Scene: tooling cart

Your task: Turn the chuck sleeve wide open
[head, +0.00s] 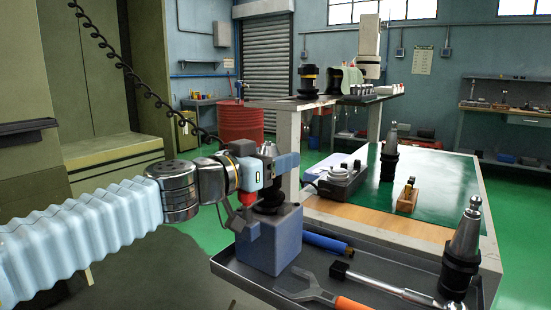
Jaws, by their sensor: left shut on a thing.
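A dark tool holder (270,206) stands upright in a blue-grey block (272,243) on the cart's tray. My left gripper (279,165) comes in from the left and is shut on the chuck sleeve at the top of this holder. The gripper's fingers and body hide most of the sleeve, so I cannot see how far it is turned or the state of the chuck's jaws. My right gripper is not in view.
Behind is a bench with a green mat (440,190), a grey device (341,181) and a taper holder (390,155).

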